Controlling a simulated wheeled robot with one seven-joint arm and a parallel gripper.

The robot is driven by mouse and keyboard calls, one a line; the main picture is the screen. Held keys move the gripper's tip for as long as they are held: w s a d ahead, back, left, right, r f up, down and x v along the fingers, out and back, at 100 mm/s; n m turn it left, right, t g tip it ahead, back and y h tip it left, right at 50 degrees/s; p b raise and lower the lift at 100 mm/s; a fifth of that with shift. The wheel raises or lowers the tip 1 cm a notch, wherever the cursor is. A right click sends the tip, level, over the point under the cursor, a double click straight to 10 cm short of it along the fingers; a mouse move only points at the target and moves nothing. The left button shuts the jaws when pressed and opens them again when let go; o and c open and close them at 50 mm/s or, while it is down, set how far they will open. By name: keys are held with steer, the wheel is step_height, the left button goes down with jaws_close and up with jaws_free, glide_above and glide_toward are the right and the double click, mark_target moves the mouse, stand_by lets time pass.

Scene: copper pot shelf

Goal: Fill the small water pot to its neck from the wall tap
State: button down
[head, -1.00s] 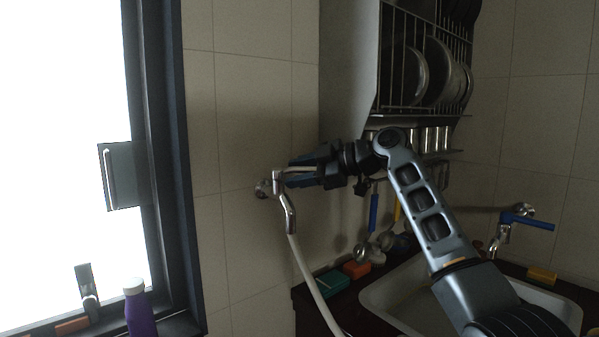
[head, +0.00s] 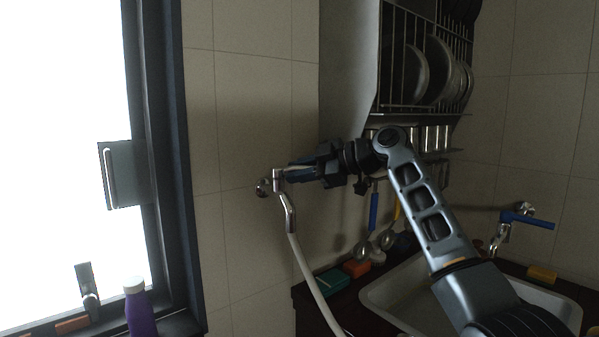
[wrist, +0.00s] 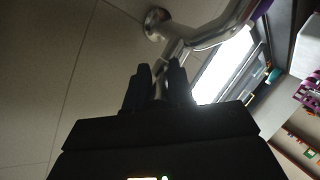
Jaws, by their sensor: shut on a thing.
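A chrome wall tap (head: 288,210) stands out from the tiled wall left of the dish rack, with a pale hose (head: 310,275) running down from its spout. My gripper (head: 291,172) reaches it from the right and is shut on the tap's handle at the top. In the wrist view, the dark fingers of my gripper (wrist: 158,78) sit on both sides of the metal handle stem, with the chrome tap body (wrist: 205,35) just beyond. A second tap (head: 500,236) with a blue lever is on the wall above the sink. The small water pot is not visible in these views.
The sink (head: 385,297) lies below my arm. An orange block (head: 357,268) and a green block (head: 331,281) lie on the counter edge. Ladles hang under the dish rack (head: 425,65). A purple bottle (head: 141,310) stands by the window at left.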

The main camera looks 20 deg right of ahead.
steer(key=shift+s+a+f+m+t+h+b, duration=0.15)
steer(key=shift+s+m+t+h+b, duration=0.15)
steer(key=shift+m+t+h, duration=0.25)
steer(key=shift+s+a+m+t+h, duration=0.15)
steer(key=shift+m+t+h, duration=0.25)
steer(key=shift+m+h, duration=0.3)
steer(key=shift+s+a+m+t+h, duration=0.15)
steer(key=shift+m+t+h, duration=0.2)
steer(key=shift+m+h, duration=0.25)
steer(key=c, duration=1)
jaws_free()
steer(key=shift+c, duration=0.2)
steer(key=shift+r, duration=0.2)
steer(key=b+v, duration=0.1)
steer(key=v, duration=0.6)
steer(key=shift+s+d+b, duration=0.2)
steer(key=shift+s+b, duration=0.1)
